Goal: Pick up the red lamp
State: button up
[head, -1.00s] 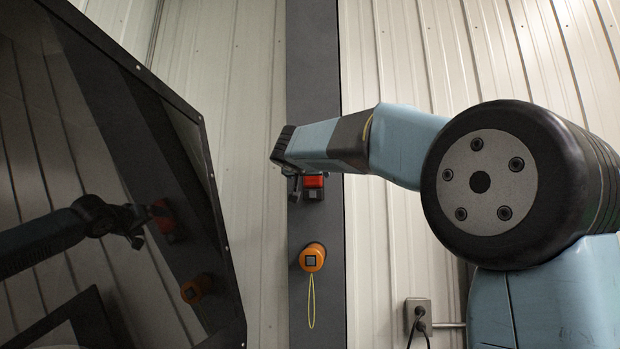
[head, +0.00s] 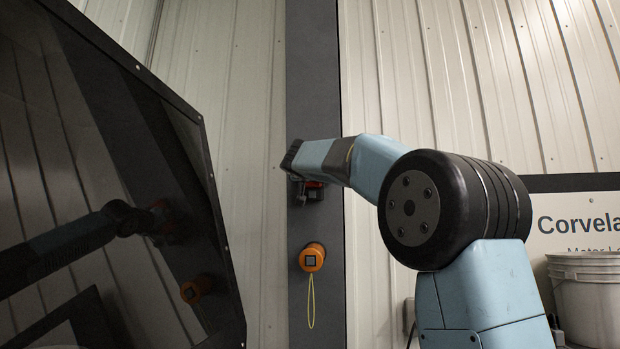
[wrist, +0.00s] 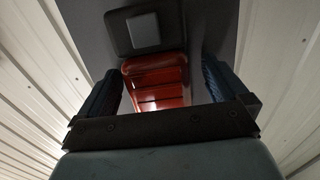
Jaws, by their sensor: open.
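The red lamp (wrist: 155,82) is a boxy red body with ridges across its front. In the head view the lamp (head: 316,184) is on the dark grey post, partly hidden behind my gripper (head: 301,187). My gripper is open around the lamp. A black part with a grey square (wrist: 143,31) sits against the lamp's end.
An orange round object (head: 312,257) with a yellow loop hangs lower on the dark post (head: 312,90). A large dark glossy panel (head: 110,170) stands at the left and mirrors the arm. A white bucket (head: 588,295) and a sign (head: 580,222) are at the right.

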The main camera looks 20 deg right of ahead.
jog(key=shift+c, duration=0.2)
jog(key=c, duration=1.2)
jog(key=shift+s+a+r, duration=1.05)
jog(key=shift+a+r, duration=0.15)
jog(key=shift+a, duration=1.45)
jog(key=shift+s+a+r, duration=1)
jog(key=shift+a+r, duration=0.25)
jog(key=shift+a, duration=1.35)
jog(key=shift+s+a+r, duration=1.05)
jog(key=shift+a+r, duration=0.15)
jog(key=shift+a, duration=1.45)
